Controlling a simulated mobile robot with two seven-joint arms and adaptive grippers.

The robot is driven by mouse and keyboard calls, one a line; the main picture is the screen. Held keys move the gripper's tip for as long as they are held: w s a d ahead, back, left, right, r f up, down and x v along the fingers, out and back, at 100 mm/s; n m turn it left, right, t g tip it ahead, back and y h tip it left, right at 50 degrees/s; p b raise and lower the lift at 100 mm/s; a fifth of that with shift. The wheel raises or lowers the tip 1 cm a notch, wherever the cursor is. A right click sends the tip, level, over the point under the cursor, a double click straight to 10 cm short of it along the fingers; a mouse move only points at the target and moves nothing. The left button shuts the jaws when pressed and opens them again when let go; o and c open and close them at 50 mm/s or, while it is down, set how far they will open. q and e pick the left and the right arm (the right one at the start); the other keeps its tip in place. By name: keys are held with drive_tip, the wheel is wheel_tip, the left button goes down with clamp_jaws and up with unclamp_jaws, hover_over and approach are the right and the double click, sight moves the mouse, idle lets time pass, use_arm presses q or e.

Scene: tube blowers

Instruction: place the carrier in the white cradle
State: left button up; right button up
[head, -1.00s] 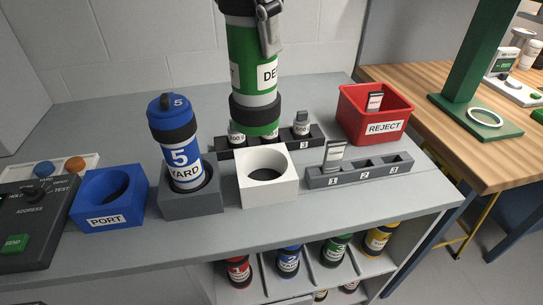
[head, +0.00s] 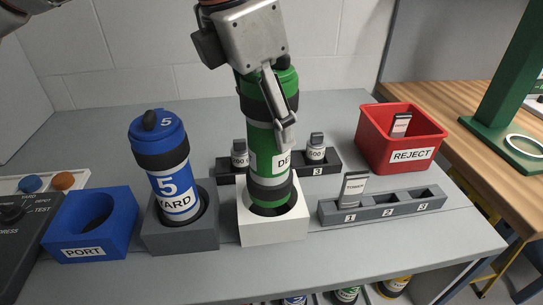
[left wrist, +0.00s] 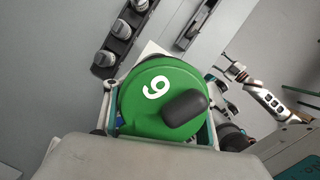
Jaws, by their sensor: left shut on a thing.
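The green carrier (head: 264,148) with black bands stands upright with its lower end in the opening of the white cradle (head: 273,228). Whether it rests on the bottom is hidden inside the cradle. My left gripper (head: 277,112) is shut on the carrier near its top. In the left wrist view the carrier's green lid (left wrist: 160,98), marked 9 or 6, sits between the fingers.
A grey slotted rack (head: 383,206) and red REJECT bin (head: 402,140) are right. Another dark rack (head: 227,170) stands behind.

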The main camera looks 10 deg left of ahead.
sight(270, 156)
use_arm(q)
drive_tip(key=shift+f, duration=0.95)
wheel_tip(270, 156, down, 4)
drive_tip(key=shift+r+b, duration=0.15)
drive_tip(key=shift+b, duration=0.4)
drive_tip(key=shift+f, duration=0.4)
use_arm(e)
drive_tip(key=shift+w+a+r, duration=0.1)
drive_tip(key=shift+w+a, duration=0.2)
use_arm(q)
drive_tip(key=o, duration=1.8)
use_arm(e)
drive_tip(key=shift+s, duration=0.1)
